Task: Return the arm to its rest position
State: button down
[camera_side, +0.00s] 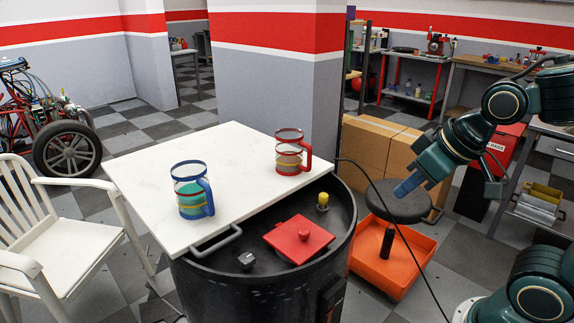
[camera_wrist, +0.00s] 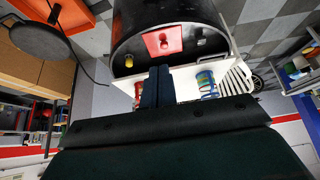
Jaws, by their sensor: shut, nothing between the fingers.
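My gripper (camera_side: 402,189) is at the right in the side view, raised in the air to the right of the black drum and apart from everything. Its blue fingers are together and empty. In the wrist view the shut fingers (camera_wrist: 157,84) point up the picture toward the drum. My dark green arm comes in from the right edge in the side view.
A white board (camera_side: 135,165) on the black drum (camera_side: 225,285) carries a blue-handled mug (camera_side: 191,190) and a red-handled mug (camera_side: 289,155). A red lid (camera_side: 297,240) lies on the drum. A dark stool (camera_side: 398,203) and orange tray (camera_side: 405,262) stand near my gripper.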

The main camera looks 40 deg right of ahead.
jog(key=shift+g, duration=0.3)
jog(key=s, duration=0.1)
jog(key=s+r, duration=0.1)
jog(key=s, duration=0.1)
jog(key=s+r, duration=0.1)
jog(key=s, duration=0.1)
jog(key=shift+s, duration=0.25)
dwell(0.5)
